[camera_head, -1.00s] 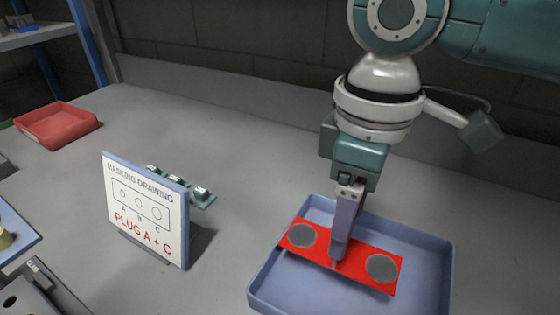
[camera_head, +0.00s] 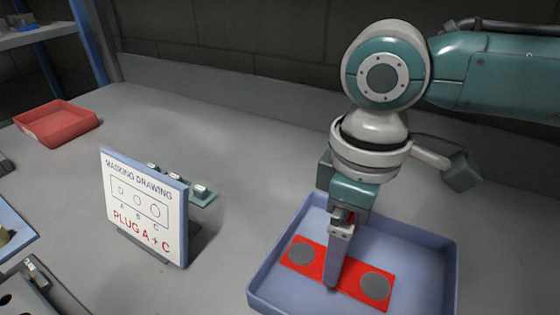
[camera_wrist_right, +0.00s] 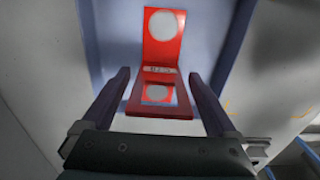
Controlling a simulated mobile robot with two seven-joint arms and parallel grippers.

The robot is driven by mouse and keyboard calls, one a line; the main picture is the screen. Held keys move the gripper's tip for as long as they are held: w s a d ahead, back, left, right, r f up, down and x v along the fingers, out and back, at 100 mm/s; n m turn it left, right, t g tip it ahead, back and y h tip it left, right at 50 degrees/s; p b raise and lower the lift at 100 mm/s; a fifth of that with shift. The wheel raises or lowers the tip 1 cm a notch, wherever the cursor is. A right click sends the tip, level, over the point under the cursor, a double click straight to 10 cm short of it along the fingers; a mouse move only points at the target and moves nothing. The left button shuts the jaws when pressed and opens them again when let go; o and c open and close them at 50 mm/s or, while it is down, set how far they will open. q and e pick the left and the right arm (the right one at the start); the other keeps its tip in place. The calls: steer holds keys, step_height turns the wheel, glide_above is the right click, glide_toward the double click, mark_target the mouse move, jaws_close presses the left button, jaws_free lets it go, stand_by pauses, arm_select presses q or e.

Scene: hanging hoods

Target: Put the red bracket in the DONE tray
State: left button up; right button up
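The red bracket (camera_head: 318,274) lies in the blue tray (camera_head: 262,283), apparently on its floor. Grey discs show at both its ends; its middle is hidden behind my finger. My right gripper (camera_head: 332,286) points down over the bracket's middle. In the right wrist view, the fingers of my right gripper (camera_wrist_right: 158,74) stand apart on either side of the bracket (camera_wrist_right: 161,50), with gaps visible between them and its edges. The wrist view shows the bracket with a raised flange at its near edge. No label is readable on the tray. My left gripper is not in view.
A sign reading "MASKING DRAWING, PLUG A + C" (camera_head: 145,208) stands left of the blue tray. Behind it is a small teal rack (camera_head: 203,195) with several pieces. A red tray (camera_head: 57,122) sits at the far left. The grey table between them is mostly clear.

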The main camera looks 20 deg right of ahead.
steer(key=shift+o, duration=0.2)
step_height(320, 180, up, 12)
steer(key=shift+f+p, duration=0.1)
steer(key=shift+p, duration=1)
steer(key=s+a+f+t+y, duration=0.25)
steer(key=s+a+f, duration=0.3)
steer(key=a, duration=0.35)
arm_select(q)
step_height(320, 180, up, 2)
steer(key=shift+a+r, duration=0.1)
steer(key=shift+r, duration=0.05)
arm_select(e)
steer(key=s+d+f+m+t+h, duration=0.1)
steer(key=s+d+f+m+h, duration=0.1)
steer(key=s+d+m, duration=0.4)
steer(key=s+d, duration=0.3)
steer(key=d, duration=0.1)
steer(key=shift+r, duration=0.1)
arm_select(q)
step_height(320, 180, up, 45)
steer(key=p, duration=4.5)
arm_select(e)
step_height(320, 180, up, 45)
